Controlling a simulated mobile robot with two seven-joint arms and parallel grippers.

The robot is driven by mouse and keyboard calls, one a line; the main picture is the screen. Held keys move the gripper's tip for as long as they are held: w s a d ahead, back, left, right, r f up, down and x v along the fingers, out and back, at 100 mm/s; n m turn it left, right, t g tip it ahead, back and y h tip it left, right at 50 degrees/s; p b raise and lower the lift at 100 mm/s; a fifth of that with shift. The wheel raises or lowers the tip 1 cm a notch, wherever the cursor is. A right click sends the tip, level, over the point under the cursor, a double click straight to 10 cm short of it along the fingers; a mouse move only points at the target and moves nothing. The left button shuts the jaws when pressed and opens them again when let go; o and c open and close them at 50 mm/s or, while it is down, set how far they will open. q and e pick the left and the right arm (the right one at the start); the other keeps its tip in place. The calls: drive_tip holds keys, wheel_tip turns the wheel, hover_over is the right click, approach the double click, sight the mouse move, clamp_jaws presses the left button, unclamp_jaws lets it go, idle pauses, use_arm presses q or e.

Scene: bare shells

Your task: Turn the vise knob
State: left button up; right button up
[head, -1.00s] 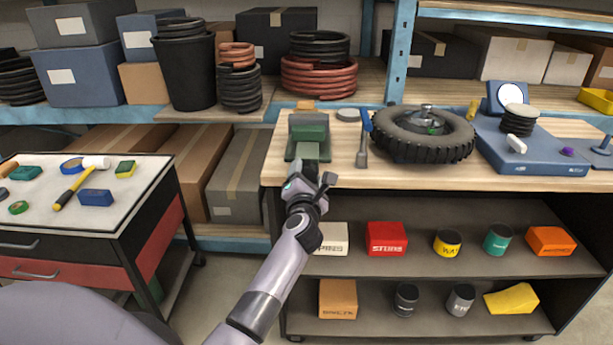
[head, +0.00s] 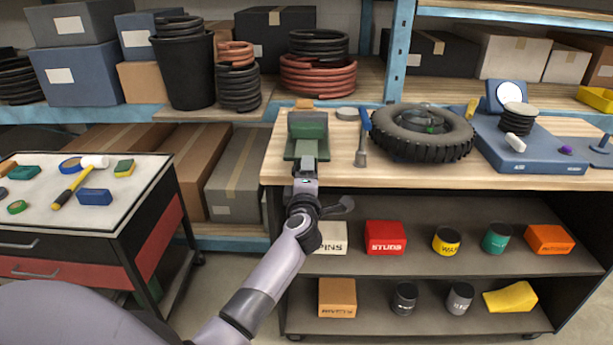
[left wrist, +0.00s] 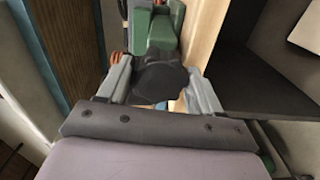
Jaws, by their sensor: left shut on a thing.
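The green vise (head: 307,135) stands at the left front of the wooden workbench. Its dark knob (left wrist: 160,76) faces me and shows in the left wrist view between the two grey fingers of my left gripper (left wrist: 160,90). The green vise body (left wrist: 156,30) is just beyond the knob. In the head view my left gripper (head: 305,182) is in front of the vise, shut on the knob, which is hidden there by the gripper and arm. My right gripper is not in view.
A tire (head: 422,133) lies on the bench right of the vise, with a blue-handled tool (head: 363,140) between them. Shelves below hold several boxes and cans. A tool cart (head: 110,215) stands at the left.

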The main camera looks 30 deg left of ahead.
use_arm(q)
drive_tip(key=shift+m, duration=0.7)
drive_tip(key=o, duration=1)
drive_tip(key=shift+o, duration=0.2)
drive_tip(key=v, duration=0.7)
drive_tip(key=shift+s, duration=0.1)
